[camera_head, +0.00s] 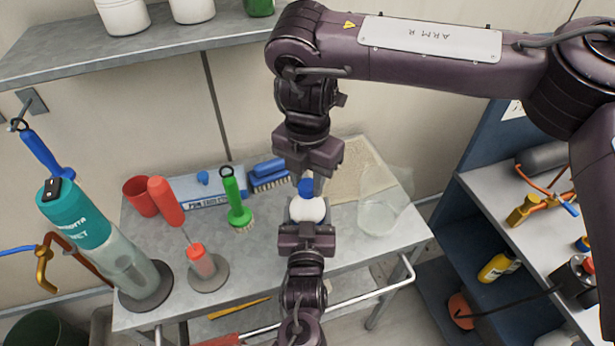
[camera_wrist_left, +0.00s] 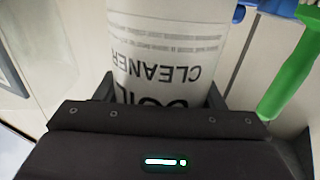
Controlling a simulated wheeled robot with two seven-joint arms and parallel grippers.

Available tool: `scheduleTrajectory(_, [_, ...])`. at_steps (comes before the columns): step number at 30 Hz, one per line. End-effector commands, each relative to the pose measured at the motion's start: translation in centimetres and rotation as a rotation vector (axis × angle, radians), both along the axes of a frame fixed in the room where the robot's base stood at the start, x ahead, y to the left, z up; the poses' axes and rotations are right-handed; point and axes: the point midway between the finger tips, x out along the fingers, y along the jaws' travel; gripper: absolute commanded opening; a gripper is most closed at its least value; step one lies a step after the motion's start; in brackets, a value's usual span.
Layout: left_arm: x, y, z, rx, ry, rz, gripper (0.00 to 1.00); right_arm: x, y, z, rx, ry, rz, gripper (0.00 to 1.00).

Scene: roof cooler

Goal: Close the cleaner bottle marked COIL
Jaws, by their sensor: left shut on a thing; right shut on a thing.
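The white COIL cleaner bottle (camera_head: 308,212) stands upright over the bench top. Its label, COIL CLEANER, shows upside down in the left wrist view (camera_wrist_left: 165,60). My left gripper (camera_head: 307,226) is shut around the bottle's body from the near side. The blue cap (camera_head: 306,187) is right above the bottle's neck. My right gripper (camera_head: 308,178) reaches down from above and is shut on the cap. The neck and the thread are hidden, so I cannot tell whether the cap is seated or slightly raised.
The grey bench (camera_head: 270,258) also holds a green brush (camera_head: 235,198), a blue brush (camera_head: 268,174), a red cup (camera_head: 141,196), a clear container (camera_head: 380,214) and a tall teal-topped cylinder (camera_head: 105,245). A shelf (camera_head: 160,43) hangs behind. A dark blue cabinet stands right.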

Motion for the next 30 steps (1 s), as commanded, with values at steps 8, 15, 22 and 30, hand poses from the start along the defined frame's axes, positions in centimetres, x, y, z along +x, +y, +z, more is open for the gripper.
scheduleTrajectory(8, [0.0, -0.1, 0.1, 0.0, -0.002, -0.001, 0.0, 0.1, 0.0, 0.0, 0.001, -0.004, -0.172, 0.32])
scheduleTrajectory(15, [0.0, 0.0, 0.0, -0.001, -0.001, -0.001, 0.0, 0.1, 0.0, 0.0, 0.0, -0.003, -0.17, 0.56])
scheduleTrajectory(22, [0.0, 0.0, 0.0, -0.001, -0.001, -0.001, 0.0, 0.1, 0.0, 0.1, 0.0, -0.002, -0.168, 0.56])
scheduleTrajectory(30, [0.0, 0.0, 0.0, -0.001, -0.001, -0.001, 0.0, 0.2, 0.0, 3.9, 0.0, -0.009, -0.168, 0.56])
